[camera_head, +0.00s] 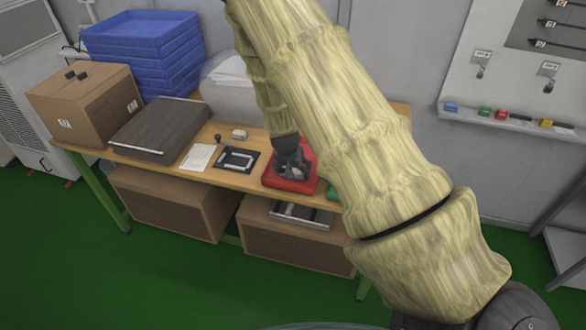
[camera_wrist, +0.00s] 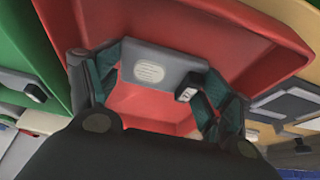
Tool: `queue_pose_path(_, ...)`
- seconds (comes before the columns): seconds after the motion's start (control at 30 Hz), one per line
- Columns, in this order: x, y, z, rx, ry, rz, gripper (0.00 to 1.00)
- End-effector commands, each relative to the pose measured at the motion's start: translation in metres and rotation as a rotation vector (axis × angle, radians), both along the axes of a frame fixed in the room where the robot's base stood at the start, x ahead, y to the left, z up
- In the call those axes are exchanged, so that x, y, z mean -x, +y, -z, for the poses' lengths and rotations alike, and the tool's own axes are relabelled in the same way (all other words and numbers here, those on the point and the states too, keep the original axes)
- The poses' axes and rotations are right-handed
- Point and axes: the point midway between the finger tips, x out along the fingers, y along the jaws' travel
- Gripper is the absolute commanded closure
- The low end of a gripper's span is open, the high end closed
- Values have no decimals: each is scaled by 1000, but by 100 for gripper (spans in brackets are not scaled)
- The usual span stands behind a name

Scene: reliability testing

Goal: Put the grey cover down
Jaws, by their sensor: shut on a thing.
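The grey cover (camera_wrist: 150,68) is a flat plate with a pale oval label, seen between my fingers in the wrist view. My gripper (camera_wrist: 153,85) is shut on it. The red tray (camera_wrist: 228,30) lies beneath the cover and shows around it. In the head view my gripper (camera_head: 292,170) points down over the red tray (camera_head: 273,184) on the wooden table (camera_head: 235,177). I cannot tell whether the cover touches the tray floor. In the head view the cover is mostly hidden by my gripper.
A black fixture with a light frame (camera_head: 222,158), a white sheet (camera_head: 199,157) and a grey case (camera_head: 160,130) lie left of the tray. A cardboard box (camera_head: 85,97) and stacked blue crates (camera_head: 145,52) stand farther left. A green tray (camera_wrist: 32,45) adjoins the red one.

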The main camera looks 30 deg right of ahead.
Motion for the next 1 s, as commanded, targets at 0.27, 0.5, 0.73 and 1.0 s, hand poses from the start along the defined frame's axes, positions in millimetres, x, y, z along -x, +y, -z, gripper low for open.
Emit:
queue_pose_path(0.27, 0, 0, 2, 0, 0, 0, 0)
queue_pose_path(0.5, 0, 0, 2, 0, 0, 0, 0)
queue_pose_path(0.73, 1, 2, -6, 0, -1, 0, 0)
queue_pose_path(1.0, 8, 10, -33, 0, -3, 0, 0)
